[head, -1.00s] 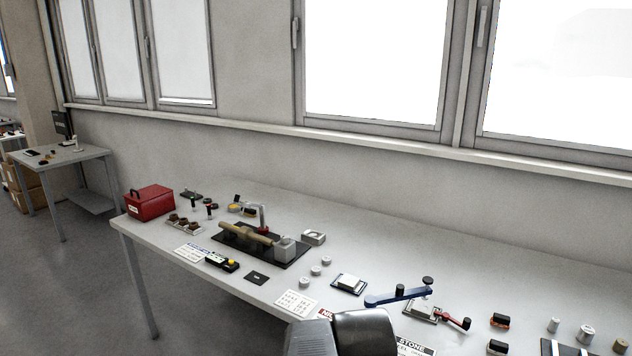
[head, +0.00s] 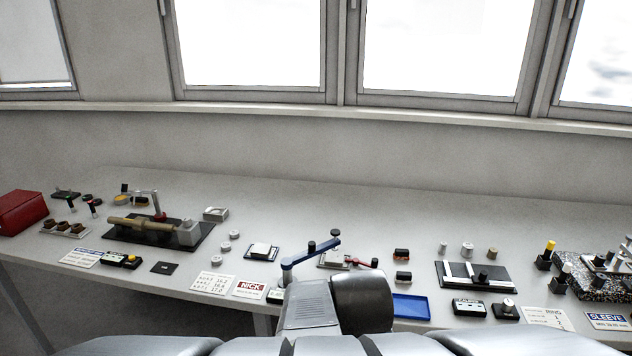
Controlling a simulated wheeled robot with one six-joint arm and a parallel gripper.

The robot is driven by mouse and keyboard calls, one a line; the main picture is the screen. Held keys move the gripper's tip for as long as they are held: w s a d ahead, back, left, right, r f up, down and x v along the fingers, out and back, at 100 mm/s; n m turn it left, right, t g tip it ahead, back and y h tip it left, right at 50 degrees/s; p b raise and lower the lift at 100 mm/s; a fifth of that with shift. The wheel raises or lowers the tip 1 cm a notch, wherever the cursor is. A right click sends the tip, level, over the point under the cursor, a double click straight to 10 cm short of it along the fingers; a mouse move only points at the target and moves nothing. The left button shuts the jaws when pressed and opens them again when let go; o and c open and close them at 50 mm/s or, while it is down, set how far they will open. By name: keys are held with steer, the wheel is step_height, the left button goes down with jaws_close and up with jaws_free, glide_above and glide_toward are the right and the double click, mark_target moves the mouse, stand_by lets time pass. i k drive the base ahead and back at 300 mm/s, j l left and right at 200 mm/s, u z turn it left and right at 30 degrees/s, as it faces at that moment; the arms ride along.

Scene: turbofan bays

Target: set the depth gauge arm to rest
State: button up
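A blue swing arm (head: 311,252) with black knobs stands on the bench in the middle of the head view. It slants up to the right above a small pale block plate (head: 333,259). A short red lever (head: 361,262) with a black knob lies just right of that plate. No label in view reads depth gauge, so I cannot tell for sure which arm is the gauge's. My grey arm link covers the bench just below the blue arm, hiding part of its foot area. My gripper's fingers are not visible.
The bench (head: 290,210) is clear along the back. A NICK card (head: 250,289) and a blue tray (head: 411,306) lie near the front edge. A black fixture (head: 476,275) stands to the right, a shaft fixture (head: 150,232) to the left, and a red box (head: 20,211) at far left.

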mark_target(287, 263)
steer(key=i+j+u, duration=0.1)
steer(key=i, duration=0.4)
steer(key=i+j+u, duration=0.1)
steer(key=i+j, duration=0.15)
steer(key=i, duration=0.25)
